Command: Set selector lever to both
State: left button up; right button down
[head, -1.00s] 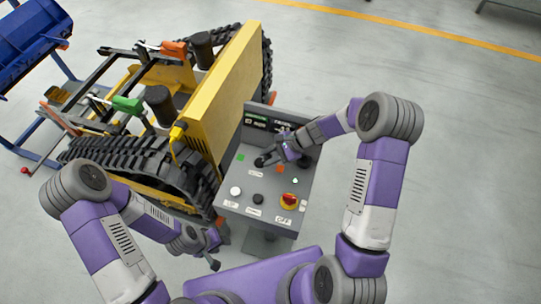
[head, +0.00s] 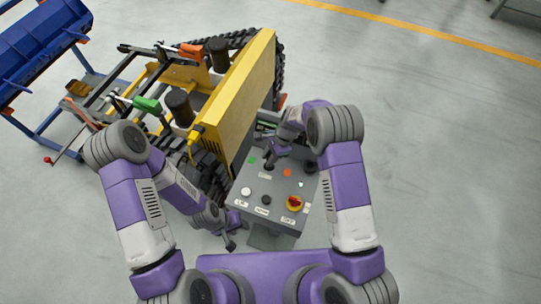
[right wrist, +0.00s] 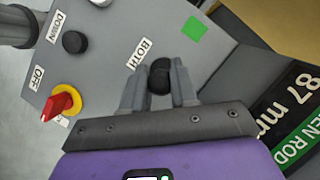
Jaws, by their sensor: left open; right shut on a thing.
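The grey control console (head: 279,187) stands below the yellow machine. Its black selector lever (right wrist: 160,77) shows in the right wrist view between my right gripper's fingers (right wrist: 159,86), which are shut on its knob. The label "BOTH" (right wrist: 139,53) is just left of the knob there, and a green square (right wrist: 194,30) is above right. In the head view, my right gripper (head: 274,157) is over the console's upper left part and partly hides the lever. I cannot tell the lever's exact tilt. My left gripper (head: 230,243) is open and empty, low beside the console's lower left corner.
The console also carries a red-yellow switch (head: 294,203) marked "OFF", a white button (head: 246,191) and a black knob (head: 266,200). A display (right wrist: 297,97) reads "87 mm". The yellow tracked carrier (head: 234,92) stands close behind left. The floor right is clear.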

jog(key=shift+a, duration=0.1)
dwell(0.4)
jog(key=c, duration=0.9)
grip_release()
jog(key=shift+w+r, duration=0.1)
jog(key=v, duration=0.7)
jog(key=shift+r+b, duration=0.2)
jog(key=shift+b, duration=0.15)
